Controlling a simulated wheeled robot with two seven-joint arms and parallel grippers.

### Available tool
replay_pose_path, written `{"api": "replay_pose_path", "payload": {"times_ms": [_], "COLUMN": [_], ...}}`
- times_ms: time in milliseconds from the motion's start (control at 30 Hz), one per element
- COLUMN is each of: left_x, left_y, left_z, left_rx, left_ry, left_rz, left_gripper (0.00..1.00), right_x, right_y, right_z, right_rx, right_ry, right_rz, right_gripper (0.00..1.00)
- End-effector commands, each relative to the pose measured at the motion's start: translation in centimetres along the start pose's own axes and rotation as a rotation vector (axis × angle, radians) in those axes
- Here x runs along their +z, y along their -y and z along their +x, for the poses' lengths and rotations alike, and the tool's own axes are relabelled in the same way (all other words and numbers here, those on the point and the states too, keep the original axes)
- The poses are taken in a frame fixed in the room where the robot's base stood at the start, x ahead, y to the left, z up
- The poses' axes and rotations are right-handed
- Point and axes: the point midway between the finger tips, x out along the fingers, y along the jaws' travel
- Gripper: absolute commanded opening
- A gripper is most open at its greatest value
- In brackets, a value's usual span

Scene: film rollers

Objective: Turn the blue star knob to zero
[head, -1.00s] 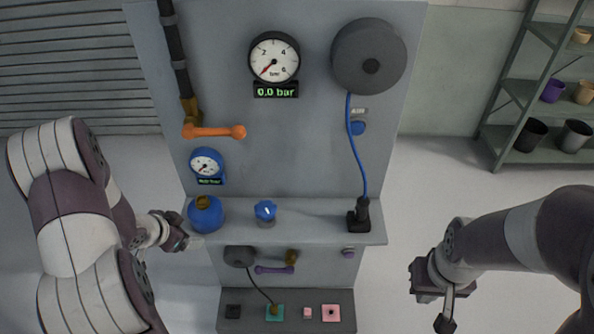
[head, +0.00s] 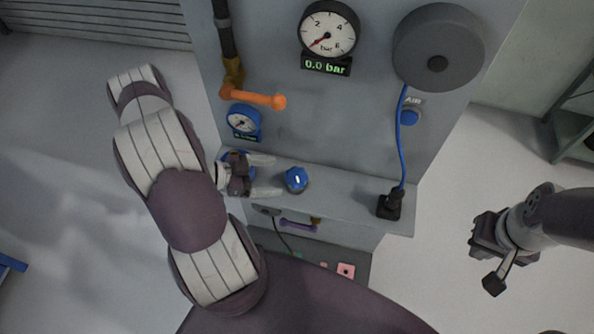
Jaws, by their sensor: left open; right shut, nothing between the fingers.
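The blue knob (head: 297,180) with a white mark on top stands on the grey shelf (head: 350,197); it is small here, so its exact setting is hard to read. My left gripper (head: 274,175) is open just left of the knob, with its two pale fingers pointing right towards it. The fingertips look apart from the knob, with nothing between them. My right gripper (head: 484,238) is shut and empty, away from the panel at the right.
A blue round part (head: 234,157) is mostly hidden behind my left gripper. An orange lever (head: 256,97) and a blue gauge (head: 243,121) are above it. The large gauge (head: 328,30) shows 0.0 bar. A black plug (head: 390,204) with a blue hose stands at the shelf's right.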

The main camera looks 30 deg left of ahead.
Motion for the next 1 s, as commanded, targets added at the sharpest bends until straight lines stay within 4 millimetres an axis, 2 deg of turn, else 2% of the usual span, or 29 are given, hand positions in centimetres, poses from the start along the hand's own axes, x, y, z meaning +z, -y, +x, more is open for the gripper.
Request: {"api": "replay_pose_path", "payload": {"times_ms": [200, 333, 500, 767, 933, 1000], "left_x": [-0.2, -0.2, 0.0, 0.0, 0.0, 0.0], "left_y": [-0.1, -0.1, 0.0, 0.0, 0.0, 0.0], "left_z": [4.5, 6.5, 7.7, 7.8, 7.8, 7.8], "left_rx": [0.005, 0.004, 0.0, -0.001, -0.001, -0.001], "left_ry": [0.001, 0.001, 0.002, 0.002, 0.002, 0.002], "left_rz": [-0.001, 0.0, -0.001, 0.0, 0.0, 0.0], "left_gripper": [0.86, 0.86, 0.86, 0.86, 0.35, 0.35], "right_x": [-0.2, -0.2, -0.3, -0.3, -0.3, -0.3], "right_y": [0.0, 0.0, 0.0, 0.0, 0.0, 0.0], "right_z": [-1.4, -1.8, -2.0, -1.9, -1.9, -2.0], "right_rx": [0.0, 0.0, 0.0, 0.0, 0.0, 0.0], "right_ry": [0.0, 0.0, 0.0, 0.0, 0.0, 0.0], "right_rz": [0.0, 0.0, 0.0, 0.0, 0.0, 0.0], "right_gripper": [0.0, 0.0, 0.0, 0.0, 0.0, 0.0]}}
